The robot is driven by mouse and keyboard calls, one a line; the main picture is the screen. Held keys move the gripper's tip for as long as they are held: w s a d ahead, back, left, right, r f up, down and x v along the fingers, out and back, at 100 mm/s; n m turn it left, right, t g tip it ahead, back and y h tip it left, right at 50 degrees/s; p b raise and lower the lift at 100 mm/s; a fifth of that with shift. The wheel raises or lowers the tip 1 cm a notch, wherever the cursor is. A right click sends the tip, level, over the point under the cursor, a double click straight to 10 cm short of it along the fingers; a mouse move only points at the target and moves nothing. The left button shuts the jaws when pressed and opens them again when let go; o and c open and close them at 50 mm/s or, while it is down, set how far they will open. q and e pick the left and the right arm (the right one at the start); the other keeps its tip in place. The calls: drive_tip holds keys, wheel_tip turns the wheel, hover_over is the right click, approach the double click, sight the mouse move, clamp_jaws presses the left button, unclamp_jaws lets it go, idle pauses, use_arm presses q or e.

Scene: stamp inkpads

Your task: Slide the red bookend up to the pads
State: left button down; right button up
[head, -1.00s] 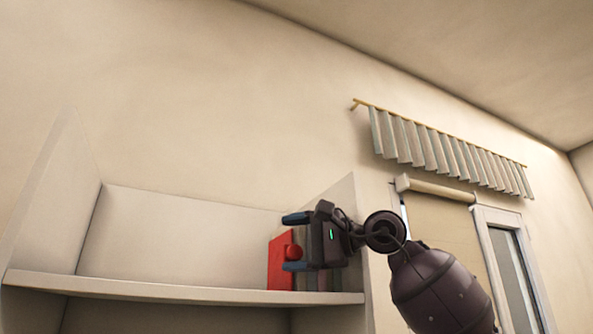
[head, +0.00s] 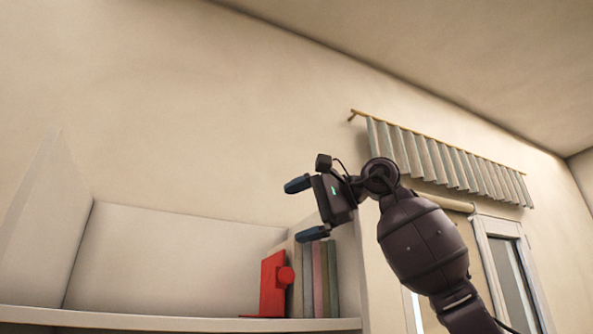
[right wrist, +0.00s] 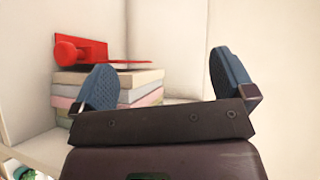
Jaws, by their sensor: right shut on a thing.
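The red bookend (head: 272,285) stands upright on the shelf, its round knob (head: 286,275) on its side. The row of upright pads (head: 318,280) stands to its right, against the shelf's right side; I see no clear gap between bookend and pads. In the right wrist view the bookend (right wrist: 95,48) lies at the upper left, beside the pads (right wrist: 140,80). My right gripper (head: 304,209) is above the pads and bookend, clear of both. Its fingers are wide apart with nothing between them, as the right wrist view (right wrist: 165,85) also shows. My left gripper is not in view.
The white shelf board (head: 150,321) is bare to the left of the bookend. White panels close the shelf at the left (head: 45,230) and right (head: 350,260). A pleated valance (head: 440,160) hangs on the wall, well away from the shelf.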

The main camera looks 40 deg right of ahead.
drive_tip(key=r, duration=0.2)
drive_tip(key=r+t+y, duration=0.1)
drive_tip(key=r, duration=0.1)
drive_tip(key=s+r+t, duration=0.1)
drive_tip(key=r, duration=0.1)
drive_tip(key=shift+s+a+r+y, duration=0.15)
drive_tip(key=shift+a+y, duration=0.1)
drive_tip(key=shift+y, duration=0.15)
drive_tip(key=c, duration=0.5)
drive_tip(key=shift+o, duration=0.2)
drive_tip(key=shift+w+a+r, duration=0.35)
drive_tip(key=shift+w, duration=0.2)
drive_tip(key=shift+w+a+r, duration=0.3)
drive_tip(key=shift+w+r, duration=0.05)
drive_tip(key=shift+w, duration=0.2)
